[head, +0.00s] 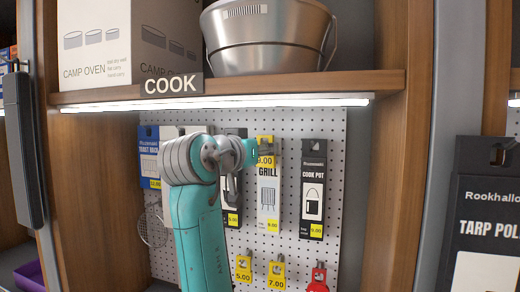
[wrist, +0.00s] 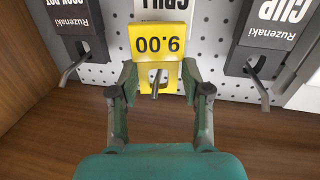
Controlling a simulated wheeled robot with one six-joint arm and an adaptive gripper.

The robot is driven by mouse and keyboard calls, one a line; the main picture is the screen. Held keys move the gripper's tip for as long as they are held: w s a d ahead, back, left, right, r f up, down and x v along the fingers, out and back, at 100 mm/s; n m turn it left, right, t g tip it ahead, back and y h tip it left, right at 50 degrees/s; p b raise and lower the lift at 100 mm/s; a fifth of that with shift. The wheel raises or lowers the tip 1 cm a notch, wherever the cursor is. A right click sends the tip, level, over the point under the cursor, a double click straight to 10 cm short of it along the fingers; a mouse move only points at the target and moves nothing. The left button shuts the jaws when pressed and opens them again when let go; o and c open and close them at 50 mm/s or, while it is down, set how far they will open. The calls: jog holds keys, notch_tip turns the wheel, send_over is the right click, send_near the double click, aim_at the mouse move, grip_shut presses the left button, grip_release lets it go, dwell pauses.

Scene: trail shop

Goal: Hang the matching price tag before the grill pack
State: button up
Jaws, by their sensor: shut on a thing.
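The grill pack (head: 268,196) is a white card with a grill drawing and a yellow 9.00 patch, hanging on the pegboard. In the wrist view its upside-down title strip (wrist: 158,14) shows behind the tag. The yellow 9.00 price tag (head: 265,161) is in front of the pack's upper part; its face (wrist: 157,42) is upside down in the wrist view. My gripper (wrist: 158,78) is shut on the tag's tab, one finger at each side. The tip of a metal peg (wrist: 155,86) shows in front of the tab, apparently through its opening. My gripper (head: 249,152) partly hides the tag in the head view.
The cook pot pack (head: 313,190) hangs close on the right; the cup pack (wrist: 275,22) hangs on the other side, its peg sticking out. Below are the 5.00 tag (head: 243,270), 7.00 tag (head: 277,272) and a red tag (head: 318,280). A shelf (head: 250,90) overhangs.

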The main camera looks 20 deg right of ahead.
jog(key=shift+w+d+f, duration=0.1)
jog(key=shift+f, duration=0.35)
dwell(0.6)
jog(key=o, duration=1)
jog(key=shift+c, duration=0.2)
